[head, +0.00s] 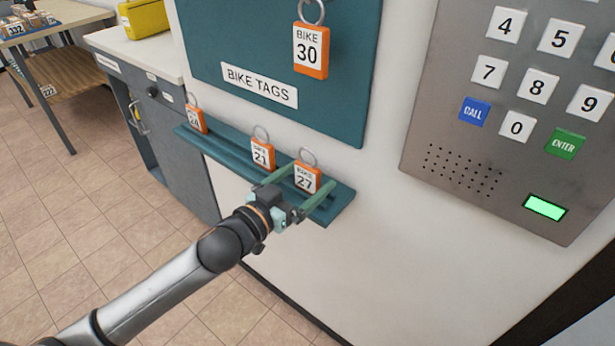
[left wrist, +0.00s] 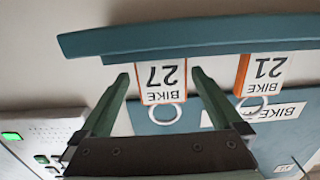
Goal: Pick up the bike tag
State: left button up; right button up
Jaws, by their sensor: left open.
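Orange and white bike tags with metal rings stand on a teal ledge (head: 222,154) under the teal "BIKE TAGS" board (head: 345,110). Tag 27 (head: 306,178) is at the ledge's right end, tag 21 (head: 262,154) is left of it, and another tag (head: 196,119) is farther left. Tag 30 (head: 311,52) hangs on the board. My left gripper (head: 308,186) is open, with its green fingers on either side of tag 27. In the left wrist view, tag 27 (left wrist: 162,82) appears upside down between the fingers, and tag 21 (left wrist: 262,74) is outside them. My right gripper is not in view.
A metal keypad panel (head: 470,135) is on the wall to the right. A grey cabinet (head: 180,140) with a yellow case (head: 145,18) on top stands at the left. A wooden table (head: 75,75) is behind it. The tiled floor below is clear.

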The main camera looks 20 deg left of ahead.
aim_at(317, 168)
pick_arm(q)
jog(key=x, duration=0.3)
jog(key=shift+w, duration=0.25)
jog(key=shift+w+d, duration=0.1)
jog(key=shift+w, duration=0.25)
jog(key=shift+c, duration=0.4)
jog(key=c, duration=1.2)
jog(key=shift+c, duration=0.2)
jog(key=shift+r, duration=0.15)
